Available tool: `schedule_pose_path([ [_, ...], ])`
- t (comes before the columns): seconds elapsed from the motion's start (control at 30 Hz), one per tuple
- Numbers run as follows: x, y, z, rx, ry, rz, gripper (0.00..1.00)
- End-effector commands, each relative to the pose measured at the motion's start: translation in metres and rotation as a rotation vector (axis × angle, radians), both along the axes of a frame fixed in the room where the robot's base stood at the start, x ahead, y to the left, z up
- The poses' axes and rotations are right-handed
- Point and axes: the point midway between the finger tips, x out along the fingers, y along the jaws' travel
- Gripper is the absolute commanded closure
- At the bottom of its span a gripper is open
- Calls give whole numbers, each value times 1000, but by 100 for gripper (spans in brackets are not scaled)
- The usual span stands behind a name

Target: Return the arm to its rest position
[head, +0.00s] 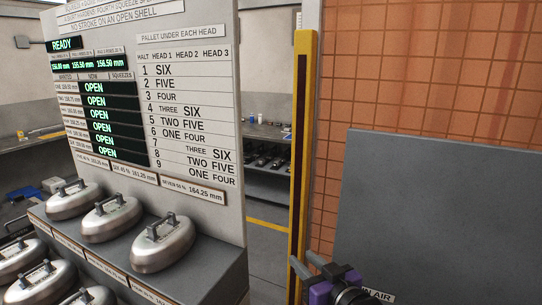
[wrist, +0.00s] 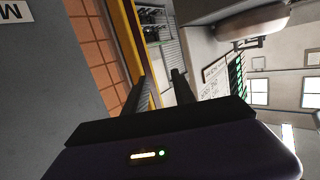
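My gripper (head: 304,264) shows at the bottom of the head view, right of centre, in front of the lower end of the yellow post. Its purple body is partly cut off by the bottom edge. In the wrist view my gripper (wrist: 163,76) has its two dark fingers apart with nothing between them. The arm links behind the gripper are mostly out of view.
A yellow post (head: 302,150) stands beside an orange tiled wall (head: 420,60). A grey panel (head: 440,210) is at the right. At the left, a board (head: 190,110) reads READY, above several metal shells (head: 162,245) on a ledge. Floor shows between board and post.

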Motion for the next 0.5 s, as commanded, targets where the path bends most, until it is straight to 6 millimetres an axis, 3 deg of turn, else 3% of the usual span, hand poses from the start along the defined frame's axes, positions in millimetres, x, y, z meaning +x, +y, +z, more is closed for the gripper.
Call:
schedule_pose_path([
  [0.27, -75, -24, -5, 227, -139, -210, 68],
  [0.5, -159, -58, -19, 301, -212, -376, 68],
])
